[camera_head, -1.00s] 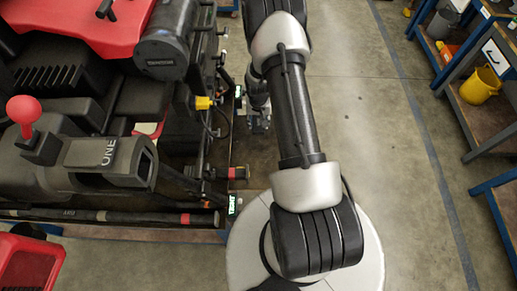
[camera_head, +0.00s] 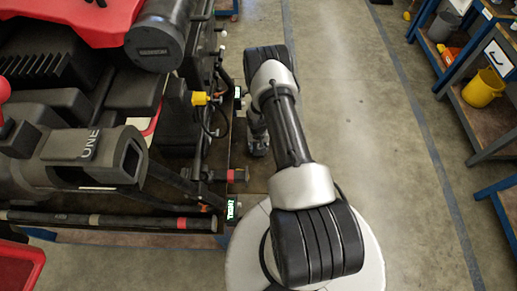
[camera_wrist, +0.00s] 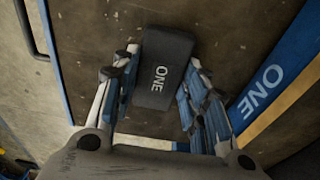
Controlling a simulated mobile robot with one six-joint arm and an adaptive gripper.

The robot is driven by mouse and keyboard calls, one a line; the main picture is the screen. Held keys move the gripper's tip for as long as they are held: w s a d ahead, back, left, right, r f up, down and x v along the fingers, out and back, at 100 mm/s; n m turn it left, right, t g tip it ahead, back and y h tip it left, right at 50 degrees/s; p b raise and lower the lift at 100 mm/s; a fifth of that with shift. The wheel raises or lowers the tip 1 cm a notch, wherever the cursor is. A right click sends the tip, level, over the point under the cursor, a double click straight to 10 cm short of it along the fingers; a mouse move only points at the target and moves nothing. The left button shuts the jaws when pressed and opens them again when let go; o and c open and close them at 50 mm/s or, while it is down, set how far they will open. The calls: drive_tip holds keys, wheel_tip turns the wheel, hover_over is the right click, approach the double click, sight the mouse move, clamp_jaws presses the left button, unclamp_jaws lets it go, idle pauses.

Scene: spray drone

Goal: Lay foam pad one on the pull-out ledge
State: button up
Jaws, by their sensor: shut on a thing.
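Foam pad one is a dark grey block (camera_wrist: 160,75) marked "ONE" in the wrist view. My gripper (camera_wrist: 163,60) is shut on it, with one blue-and-grey finger on each side. Behind the pad is a brown, worn flat board (camera_wrist: 230,30) with blue edging, apparently the pull-out ledge. A blue strip (camera_wrist: 268,82) marked "ONE" runs along its right side. I cannot tell the gap between pad and board. In the head view my gripper (camera_head: 258,146) is small beside the dark machine, and the pad cannot be made out there.
A blue-framed shelf with a yellow bucket (camera_head: 483,87) stands at right. The floor between is clear.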

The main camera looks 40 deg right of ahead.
sight(258, 150)
drive_tip(key=shift+f, duration=1.25)
drive_tip(key=shift+f+b, duration=0.15)
drive_tip(key=shift+b, duration=0.25)
drive_tip(key=o, duration=0.6)
drive_tip(key=shift+o, duration=0.2)
wheel_tip(258, 150, up, 12)
drive_tip(key=s+p, duration=0.1)
drive_tip(key=p, duration=0.2)
drive_tip(key=shift+a+p, duration=0.4)
drive_tip(key=shift+a, duration=0.05)
drive_tip(key=shift+s, duration=0.15)
